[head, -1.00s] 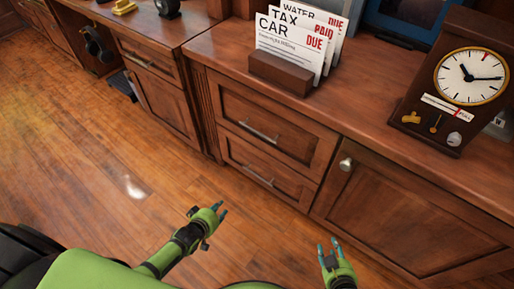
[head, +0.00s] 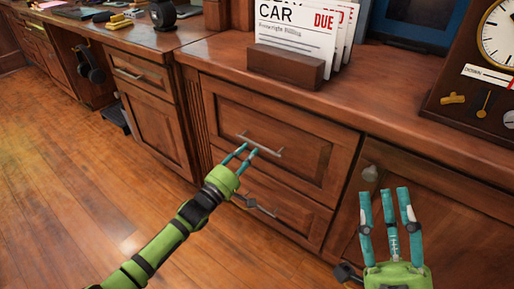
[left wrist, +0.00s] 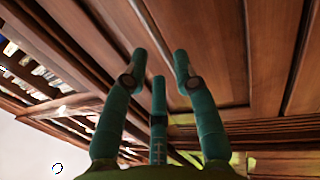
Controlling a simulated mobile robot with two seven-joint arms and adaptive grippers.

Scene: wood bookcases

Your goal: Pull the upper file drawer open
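The upper file drawer (head: 305,155) is a wood front panel below the countertop, and it looks shut. Its metal bar handle (head: 273,151) runs across the middle of the panel. My left gripper (head: 247,151) is at this handle in the head view, fingertips over its left part; I cannot tell if they touch it. In the left wrist view its fingers (left wrist: 160,75) are spread with nothing between them, and a pale bar, likely the handle (left wrist: 150,30), lies beyond the tips. My right gripper (head: 390,195) is open and empty before the cabinet door at right.
A lower drawer (head: 290,212) with its own handle sits below. The cabinet door (head: 440,215) with a round knob (head: 370,173) is to the right. A letter holder (head: 285,68) with bills and a clock (head: 490,80) stand on the counter. Floor (head: 60,190) at left is clear.

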